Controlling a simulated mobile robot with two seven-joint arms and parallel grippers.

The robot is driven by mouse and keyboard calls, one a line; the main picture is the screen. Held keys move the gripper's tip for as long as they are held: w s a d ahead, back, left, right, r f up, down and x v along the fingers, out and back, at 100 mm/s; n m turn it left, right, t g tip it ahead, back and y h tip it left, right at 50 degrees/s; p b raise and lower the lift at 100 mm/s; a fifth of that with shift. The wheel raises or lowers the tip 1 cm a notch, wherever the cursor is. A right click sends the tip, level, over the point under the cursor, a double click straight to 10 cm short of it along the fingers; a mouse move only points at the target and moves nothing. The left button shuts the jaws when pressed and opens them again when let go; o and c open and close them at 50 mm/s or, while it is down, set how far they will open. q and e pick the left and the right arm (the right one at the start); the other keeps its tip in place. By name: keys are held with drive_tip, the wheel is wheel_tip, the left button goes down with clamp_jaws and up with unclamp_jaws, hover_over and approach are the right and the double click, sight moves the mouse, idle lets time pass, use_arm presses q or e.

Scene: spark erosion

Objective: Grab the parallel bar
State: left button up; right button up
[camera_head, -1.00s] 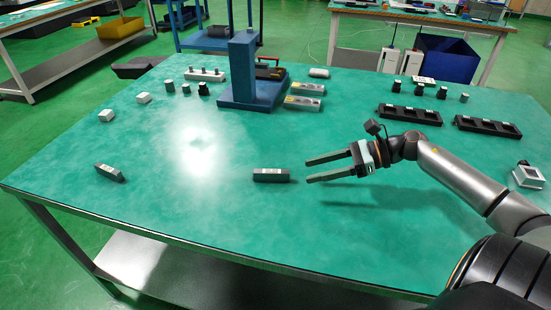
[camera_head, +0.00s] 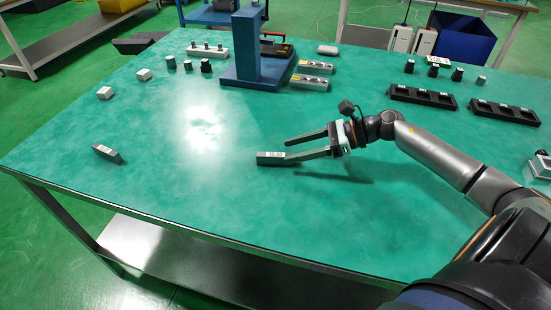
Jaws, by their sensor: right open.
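A dark grey bar (camera_head: 269,159) with a pale label lies on the green tabletop near the middle; it looks like the parallel bar. A similar dark bar (camera_head: 106,154) lies near the left front edge. My right gripper (camera_head: 287,150) is open, with its fingers pointing left. Its lower finger appears to meet or overlap the right end of the middle bar, and its upper finger is behind that end. I cannot tell whether they touch. Nothing is seen held between the fingers. My left gripper is not in view.
A blue stand (camera_head: 246,55) rises at the back of the table (camera_head: 190,215). Two silver blocks (camera_head: 309,82) lie beside it. Black trays (camera_head: 422,96) are at the back right. Small white cubes (camera_head: 105,93) and dark cylinders stand at the back left. The centre-left is clear.

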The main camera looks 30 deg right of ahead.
sight(277, 154)
drive_tip(key=shift+s+a+x, duration=0.1)
drive_tip(key=shift+s+x, duration=0.05)
drive_tip(key=shift+x, duration=1.15)
drive_tip(key=shift+s+a+x, duration=0.1)
drive_tip(key=shift+x, duration=1.2)
clamp_jaws()
drive_tip(key=shift+r, duration=0.15)
